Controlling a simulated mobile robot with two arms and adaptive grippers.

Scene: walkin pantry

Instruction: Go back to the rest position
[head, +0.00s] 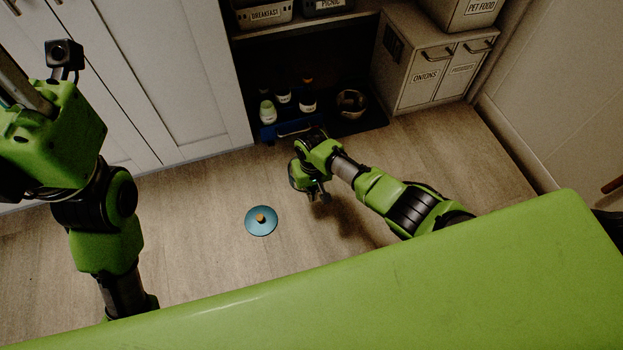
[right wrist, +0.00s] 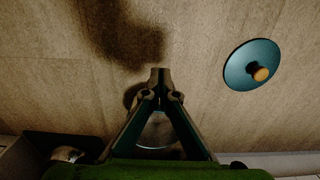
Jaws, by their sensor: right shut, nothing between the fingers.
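My right gripper (head: 314,194) hangs low over the wooden floor in the head view, in front of the dark low shelf space. In the right wrist view its fingertips (right wrist: 160,74) meet, with nothing between them. My right arm reaches out beyond my green body. My left arm (head: 105,225) is folded up at the left of the head view; its fingers do not show.
A round blue lid with an orange knob (head: 261,220) lies on the floor, left of my right gripper and apart from it. An onions cabinet (head: 425,75) stands at right. Floor around the lid is clear.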

